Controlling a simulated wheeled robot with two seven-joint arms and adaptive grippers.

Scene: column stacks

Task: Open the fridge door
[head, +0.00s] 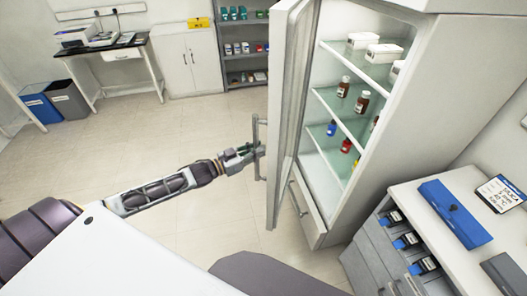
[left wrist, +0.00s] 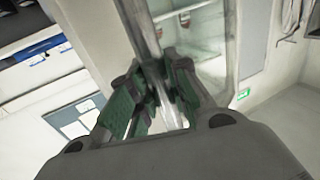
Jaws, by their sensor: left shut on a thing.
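The fridge (head: 390,130) stands right of centre in the head view. Its door (head: 290,110) is swung open toward the left, and the lit shelves inside show. A vertical bar handle (head: 256,135) is on the door's outer side. My left gripper (head: 256,153) is shut on this handle, with its arm reaching in from the left. In the left wrist view the green-padded fingers (left wrist: 158,95) are closed around the metal handle bar (left wrist: 142,35). My right gripper is not in view.
The fridge shelves hold white boxes (head: 364,41) and several small bottles (head: 343,86). A counter with drawers (head: 440,240) stands at the lower right. Bins (head: 68,100), a desk (head: 110,52) and a cabinet (head: 188,65) are at the back. The floor left of the door is clear.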

